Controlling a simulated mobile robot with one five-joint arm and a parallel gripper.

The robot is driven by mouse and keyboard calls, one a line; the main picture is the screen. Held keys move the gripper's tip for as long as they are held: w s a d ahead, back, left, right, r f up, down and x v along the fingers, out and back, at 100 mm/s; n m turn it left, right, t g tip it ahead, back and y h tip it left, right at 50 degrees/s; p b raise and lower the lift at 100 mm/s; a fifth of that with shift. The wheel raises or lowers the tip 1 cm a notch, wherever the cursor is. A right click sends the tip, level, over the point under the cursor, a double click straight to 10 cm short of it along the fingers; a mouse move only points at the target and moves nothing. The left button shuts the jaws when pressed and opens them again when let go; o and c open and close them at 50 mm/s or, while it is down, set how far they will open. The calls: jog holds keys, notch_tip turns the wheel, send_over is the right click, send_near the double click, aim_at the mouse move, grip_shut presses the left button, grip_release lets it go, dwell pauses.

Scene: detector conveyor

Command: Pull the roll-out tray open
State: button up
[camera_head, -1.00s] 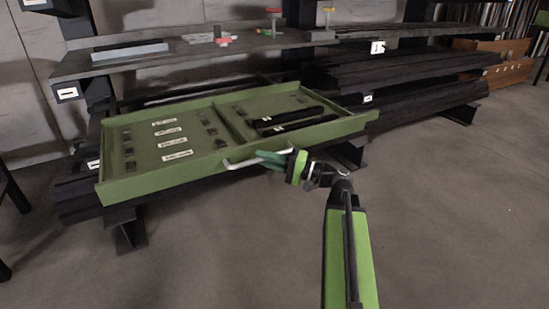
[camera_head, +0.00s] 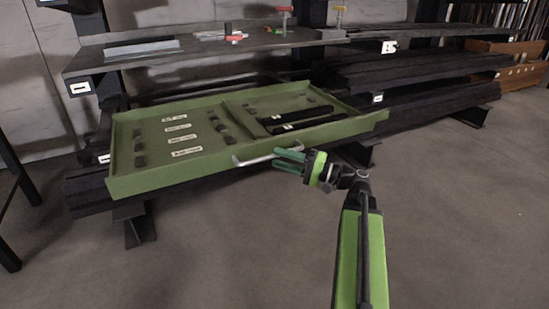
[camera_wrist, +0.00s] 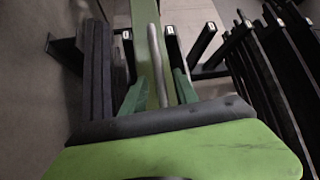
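The green roll-out tray (camera_head: 150,185) stands out from the dark rack, its interior exposed in the head view. Its floor has labels and small dark parts, with two black bars in the right section. The pale bar handle (camera_head: 250,159) is on its front wall. My gripper (camera_head: 288,161) is at the handle's right part, its green fingers spread apart. In the wrist view, the handle (camera_wrist: 156,60) runs between the open fingers (camera_wrist: 160,90), with gaps on both sides. Part of the handle is hidden by the fingers in the head view.
A shelf (camera_head: 200,55) with small red and yellow tools lies above the tray. Dark stacked bars (camera_head: 420,75) fill the rack to the right. Dark legs (camera_head: 18,175) stand at the left edge. The grey floor (camera_head: 460,220) in front is clear.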

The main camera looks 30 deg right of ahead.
jog(key=b+v, duration=0.1)
jog(key=v, duration=1.3)
jog(key=shift+s+b, duration=0.2)
jog(key=shift+b, duration=0.15)
jog(key=shift+f, duration=0.1)
